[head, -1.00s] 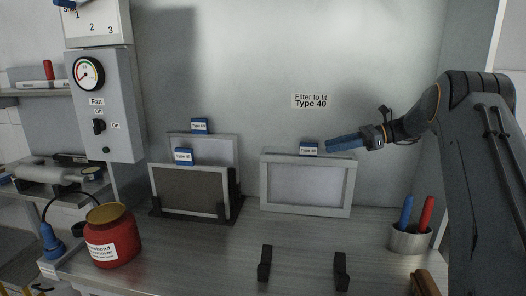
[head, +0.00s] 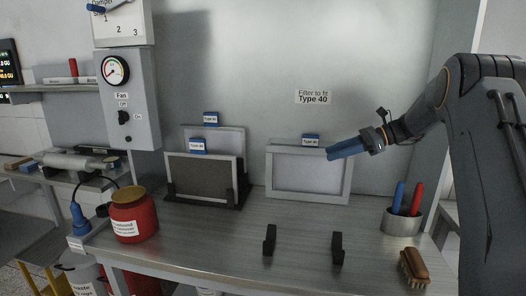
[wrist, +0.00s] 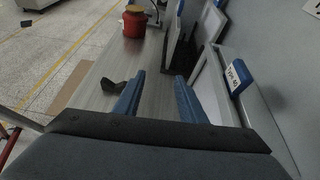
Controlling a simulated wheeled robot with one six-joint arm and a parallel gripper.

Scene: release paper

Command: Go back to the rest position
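My gripper (head: 330,152) is at the upper right corner of the light framed filter with a blue tag (head: 311,140) at the wall. In the wrist view its two blue fingers (wrist: 157,95) are apart with nothing between them, so it is open. The framed filter (head: 347,181) stands upright on the metal bench, under a wall label reading "Filter to fit Type 40". Its tag also shows in the wrist view (wrist: 238,77), just right of the fingers. I cannot tell whether the fingers touch the frame.
Two more tagged filters stand in a black rack (head: 242,187). A red jar (head: 134,217) is at the bench's left. Two black brackets (head: 269,240) (head: 337,248) stand in front. A cup with blue and red handles (head: 402,222) and a brush (head: 415,266) are at right.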

